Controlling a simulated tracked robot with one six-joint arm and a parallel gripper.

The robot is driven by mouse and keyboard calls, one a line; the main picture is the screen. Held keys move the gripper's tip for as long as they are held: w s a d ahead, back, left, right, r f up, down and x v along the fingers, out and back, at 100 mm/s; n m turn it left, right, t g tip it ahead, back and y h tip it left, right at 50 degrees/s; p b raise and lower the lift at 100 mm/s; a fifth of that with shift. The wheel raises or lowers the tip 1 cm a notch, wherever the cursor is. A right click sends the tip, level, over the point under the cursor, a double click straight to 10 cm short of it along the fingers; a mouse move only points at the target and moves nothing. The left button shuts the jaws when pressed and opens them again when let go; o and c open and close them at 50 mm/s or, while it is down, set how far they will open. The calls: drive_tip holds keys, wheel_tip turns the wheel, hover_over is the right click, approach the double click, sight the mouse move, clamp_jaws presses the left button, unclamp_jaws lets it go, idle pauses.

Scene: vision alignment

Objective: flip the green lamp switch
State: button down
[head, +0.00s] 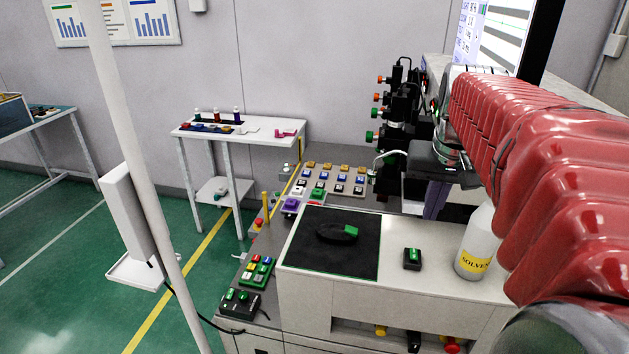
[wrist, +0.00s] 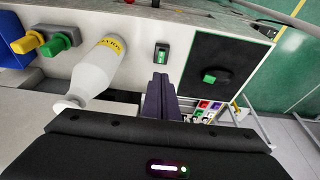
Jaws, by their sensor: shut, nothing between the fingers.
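A small black switch box with a green rocker (head: 412,258) sits on the pale bench top, between the black mat and the solvent bottle. It also shows in the wrist view (wrist: 161,54), just beyond my fingertips. My gripper (head: 432,214) is at the end of the red-sleeved arm, above and behind the switch in the head view. In the wrist view its dark purple fingers (wrist: 160,80) are together with nothing between them. They line up with the switch in that picture and appear apart from it.
The white solvent bottle (head: 477,243) stands close to the right of the switch. A black mat (head: 300,260) with a dark disc and green block lies to its left. Button panels (head: 330,180) and black optical stages (head: 397,120) stand behind. Bare bench top surrounds the switch.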

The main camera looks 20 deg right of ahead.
approach(414, 252)
wheel_tip(414, 252, down, 5)
drive_tip(key=shift+d+r, duration=0.1)
drive_tip(key=shift+d, duration=0.05)
drive_tip(key=shift+f, duration=0.6)
idle(0.4)
drive_tip(key=shift+f, duration=0.25)
drive_tip(key=shift+w, duration=0.1)
drive_tip(key=shift+w+d+r, duration=0.3)
drive_tip(key=shift+w+d, duration=0.05)
drive_tip(key=shift+w, duration=0.1)
